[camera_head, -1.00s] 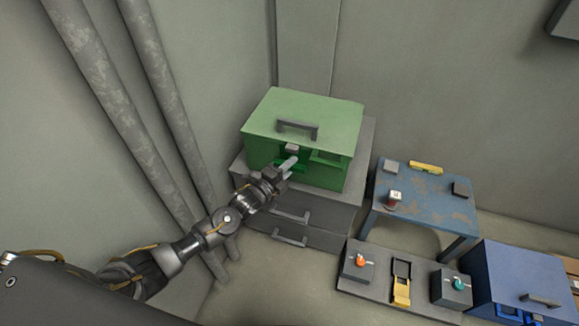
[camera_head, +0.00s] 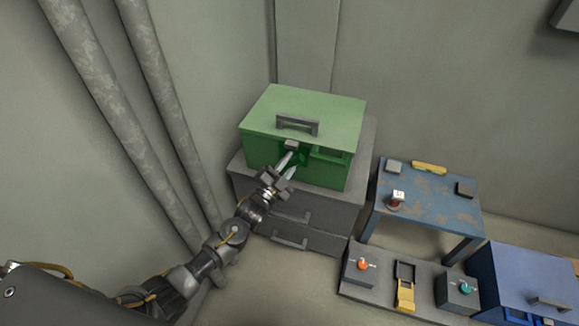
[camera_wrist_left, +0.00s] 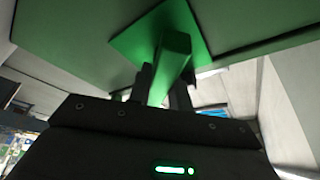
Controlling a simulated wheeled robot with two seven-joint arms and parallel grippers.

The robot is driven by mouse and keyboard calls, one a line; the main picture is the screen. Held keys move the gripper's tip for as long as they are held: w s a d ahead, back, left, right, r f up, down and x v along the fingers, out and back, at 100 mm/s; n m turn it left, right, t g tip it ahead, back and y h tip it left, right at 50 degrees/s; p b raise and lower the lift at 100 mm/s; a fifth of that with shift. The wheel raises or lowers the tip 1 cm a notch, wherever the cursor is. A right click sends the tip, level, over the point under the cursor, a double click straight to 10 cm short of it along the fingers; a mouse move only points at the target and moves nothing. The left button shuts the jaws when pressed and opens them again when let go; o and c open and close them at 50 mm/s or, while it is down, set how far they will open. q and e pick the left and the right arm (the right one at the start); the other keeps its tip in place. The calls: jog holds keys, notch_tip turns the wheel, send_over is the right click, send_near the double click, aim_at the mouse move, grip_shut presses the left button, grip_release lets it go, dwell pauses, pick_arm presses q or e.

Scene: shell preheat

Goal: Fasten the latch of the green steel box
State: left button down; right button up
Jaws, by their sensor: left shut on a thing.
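The green steel box (camera_head: 300,115) stands with its lid down on a grey drawer unit. A small grey catch (camera_head: 291,145) sits at the front edge of the lid, below the handle. My left gripper (camera_head: 289,164) is in front of the box face, just below that catch, with its fingers pointing up towards the box. In the left wrist view, a green bar (camera_wrist_left: 170,68), which looks like the latch lever, runs from a green plate down between my fingers (camera_wrist_left: 163,85), and they are shut on it. The fingers hide part of the latch area. My right gripper is not in view.
The grey drawer unit (camera_head: 320,212) has handles jutting out below my gripper. A blue worn table (camera_head: 435,207), a grey switch panel (camera_head: 380,283) and a blue box (camera_head: 530,275) stand to the right. Pipes (camera_head: 135,130) run along the left wall.

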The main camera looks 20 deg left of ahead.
pick_arm(q)
jog(key=n, duration=0.2)
jog(key=n+t+y+b, duration=0.1)
jog(key=n, duration=0.1)
jog(key=n+y, duration=0.1)
jog(key=n, duration=0.1)
jog(key=shift+a+f+t, duration=0.15)
jog(key=shift+f+t, duration=0.15)
jog(key=n+y, duration=0.2)
jog(key=n, duration=0.1)
jog(key=shift+s+n+t+b, duration=0.1)
jog(key=shift+n+t+b, duration=0.25)
jog(key=shift+n+t, duration=0.05)
jog(key=shift+n+y, duration=0.8)
jog(key=shift+n, duration=0.8)
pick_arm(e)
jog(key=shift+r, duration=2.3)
pick_arm(q)
jog(key=shift+n, duration=0.3)
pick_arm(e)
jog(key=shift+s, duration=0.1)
pick_arm(q)
jog(key=c, duration=1.3)
grip_release()
jog(key=shift+a, duration=0.1)
jog(key=shift+r, duration=0.15)
